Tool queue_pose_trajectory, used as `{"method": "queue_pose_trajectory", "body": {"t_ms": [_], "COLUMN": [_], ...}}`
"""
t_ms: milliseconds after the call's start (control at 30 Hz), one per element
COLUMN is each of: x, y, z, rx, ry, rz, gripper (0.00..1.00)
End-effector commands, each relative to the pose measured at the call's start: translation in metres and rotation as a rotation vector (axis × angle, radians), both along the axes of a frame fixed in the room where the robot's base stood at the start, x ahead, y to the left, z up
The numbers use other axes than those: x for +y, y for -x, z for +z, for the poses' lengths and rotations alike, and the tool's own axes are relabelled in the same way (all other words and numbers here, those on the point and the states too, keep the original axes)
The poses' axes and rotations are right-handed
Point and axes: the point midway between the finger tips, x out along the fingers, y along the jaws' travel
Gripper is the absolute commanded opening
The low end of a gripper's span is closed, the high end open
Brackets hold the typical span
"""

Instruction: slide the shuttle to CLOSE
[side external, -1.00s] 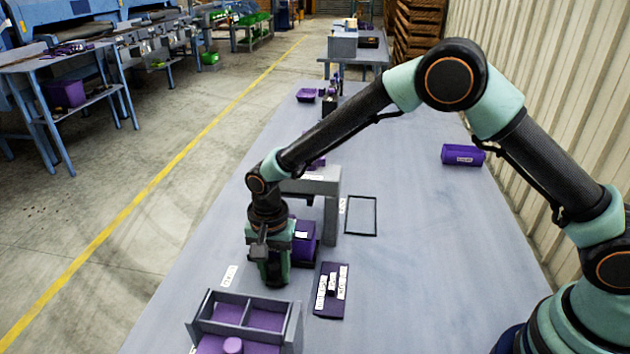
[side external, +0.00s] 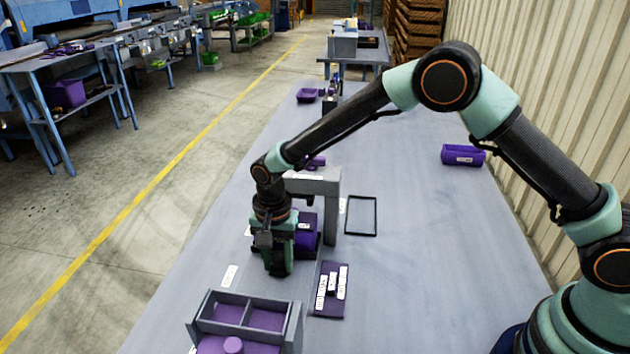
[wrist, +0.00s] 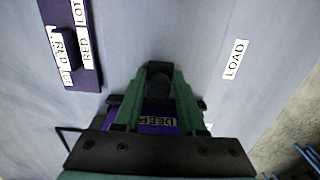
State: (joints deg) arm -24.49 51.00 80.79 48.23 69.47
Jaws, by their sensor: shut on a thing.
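The shuttle is the purple block with a dark base (side external: 306,230). It stands beside my gripper and partly under the grey arch (side external: 333,205). In the wrist view the purple block (wrist: 156,122) carries a label that seems to read DEEP. My gripper (side external: 279,267) points down at the table just in front of the arch. In the wrist view its green fingers (wrist: 158,85) are closed about a dark part at the shuttle's near end. A white LOAD label (side external: 229,275) lies on the table, apart from my gripper. I cannot make out a CLOSE label.
A grey tray with purple compartments (side external: 291,330) stands in front. A purple plate with labels and a dark knob (side external: 331,304) lies to the right of it. A black outline frame (side external: 375,216) and a purple box (side external: 463,155) lie farther right. The right of the table is mostly clear.

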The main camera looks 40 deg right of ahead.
Motion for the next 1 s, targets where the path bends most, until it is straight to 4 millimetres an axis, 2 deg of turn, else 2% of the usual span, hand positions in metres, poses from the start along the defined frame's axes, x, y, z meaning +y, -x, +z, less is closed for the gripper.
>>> {"method": "queue_pose_trajectory", "body": {"t_ms": [1000], "x": [-0.036], "y": [-0.037], "z": [0.002], "rx": [-0.003], "ry": [-0.001], "rz": [0.0], "gripper": [0.04]}}
